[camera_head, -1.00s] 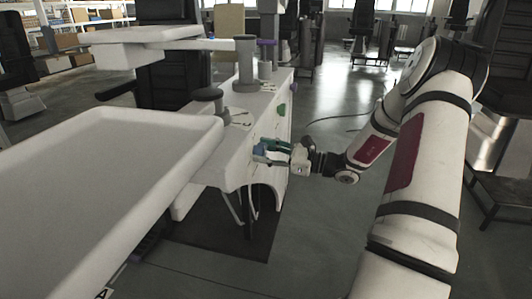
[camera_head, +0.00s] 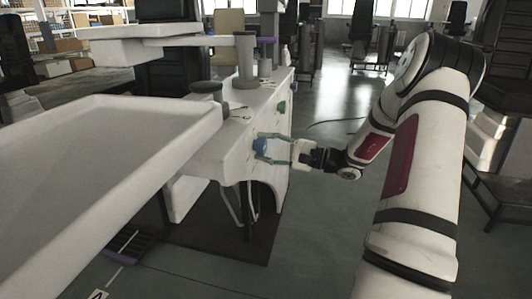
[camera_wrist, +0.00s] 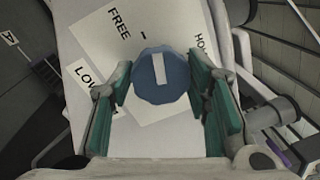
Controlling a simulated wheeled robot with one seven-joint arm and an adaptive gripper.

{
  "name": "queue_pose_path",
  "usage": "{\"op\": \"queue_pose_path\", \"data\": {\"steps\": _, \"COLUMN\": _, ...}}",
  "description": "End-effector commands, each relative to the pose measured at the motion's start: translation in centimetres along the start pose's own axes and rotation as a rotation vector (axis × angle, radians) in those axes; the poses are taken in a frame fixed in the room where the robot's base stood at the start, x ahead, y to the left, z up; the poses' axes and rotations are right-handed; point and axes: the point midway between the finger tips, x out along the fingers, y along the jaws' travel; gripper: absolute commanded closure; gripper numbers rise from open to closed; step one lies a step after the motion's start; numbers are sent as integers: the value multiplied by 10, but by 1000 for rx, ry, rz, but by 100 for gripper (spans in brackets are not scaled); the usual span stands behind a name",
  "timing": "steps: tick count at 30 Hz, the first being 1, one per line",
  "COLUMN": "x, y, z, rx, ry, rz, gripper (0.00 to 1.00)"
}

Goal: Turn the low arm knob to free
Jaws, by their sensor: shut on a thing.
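The low arm knob is a round blue knob (camera_head: 259,145) with a white bar, on the side of the white column unit (camera_head: 237,160). It also shows in the wrist view (camera_wrist: 162,75), on a white plate with the words "FREE" and "LOW" and a partly hidden word beginning "HO". The white bar stands nearly upright there, close to the small tick mark and between "FREE" and "HO". My gripper (camera_head: 265,148) is shut on the knob. Its teal fingers, clear in the wrist view (camera_wrist: 164,92), lie on either side of the knob.
A long white tray (camera_head: 95,135) reaches out at the left, with a higher white arm (camera_head: 150,32) behind it. A green knob (camera_head: 281,107) sits farther along the unit. A pedal (camera_head: 130,248) lies on the floor.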

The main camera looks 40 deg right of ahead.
Motion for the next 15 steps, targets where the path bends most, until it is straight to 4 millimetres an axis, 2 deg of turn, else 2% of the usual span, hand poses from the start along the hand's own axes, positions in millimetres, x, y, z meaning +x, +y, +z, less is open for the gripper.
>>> {"op": "queue_pose_path", "data": {"steps": 6, "x": 0, "y": 2, "z": -1, "rx": -147, "ry": -13, "rz": 2, "gripper": 84}}
{"op": "queue_pose_path", "data": {"steps": 15, "x": 0, "y": 1, "z": -1, "rx": -255, "ry": -22, "rz": 5, "gripper": 84}}
